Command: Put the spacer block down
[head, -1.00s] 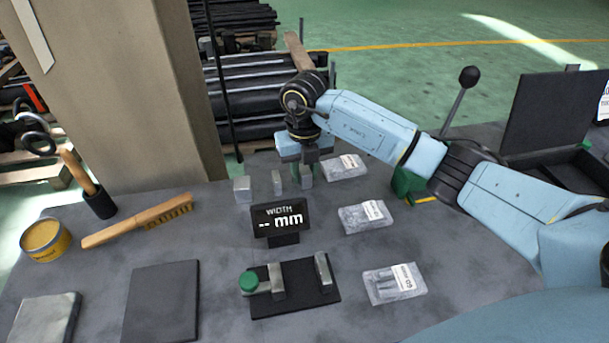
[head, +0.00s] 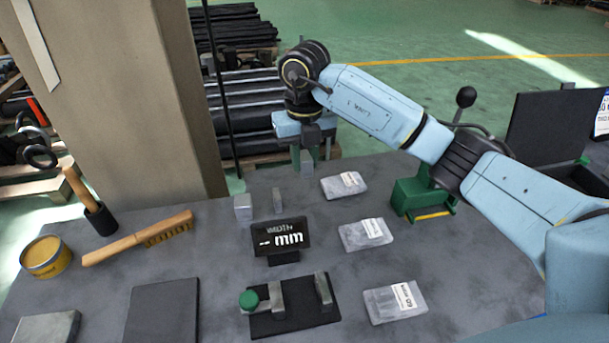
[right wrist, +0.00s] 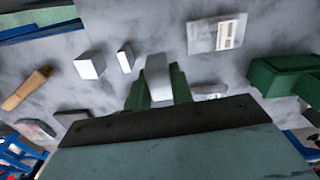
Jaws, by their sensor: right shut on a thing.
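My right gripper (head: 306,165) is shut on a grey spacer block (right wrist: 158,82). In the right wrist view the block shows between the green fingers (right wrist: 157,92). In the head view the gripper hangs over the far part of the table, and the held block is largely hidden by the fingers. Two other grey blocks stand upright on the table to its left: a wider one (head: 243,207) and a thinner one (head: 277,201). They also show in the right wrist view, wide (right wrist: 89,66) and thin (right wrist: 125,57). My left gripper is not in view.
A black width display (head: 282,238) stands nearer, behind a black measuring fixture (head: 295,310) with a green knob. Clear packets (head: 345,186) lie to the right, beside a green clamp-like tool (head: 422,198). A brush (head: 140,240) lies left.

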